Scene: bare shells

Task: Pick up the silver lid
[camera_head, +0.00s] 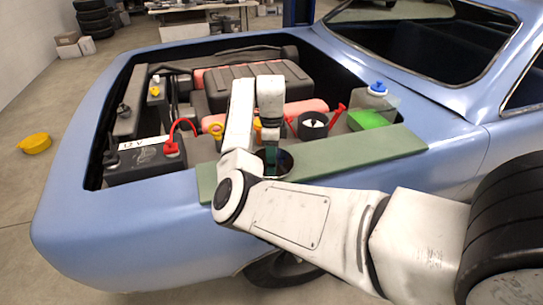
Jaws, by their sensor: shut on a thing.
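My gripper (271,157) points down at the front edge of the car's engine bay, its dark teal fingers partly hidden by my white arm. It is shut on a round, shiny, dark-reflecting disc, which looks like the silver lid (285,164). The lid is at the green board (350,148) along the fender. My arm hides its near and left parts. I cannot tell whether the lid touches the board or is just above it.
A yellow bowl (36,143) lies on the floor. The board's right half is clear.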

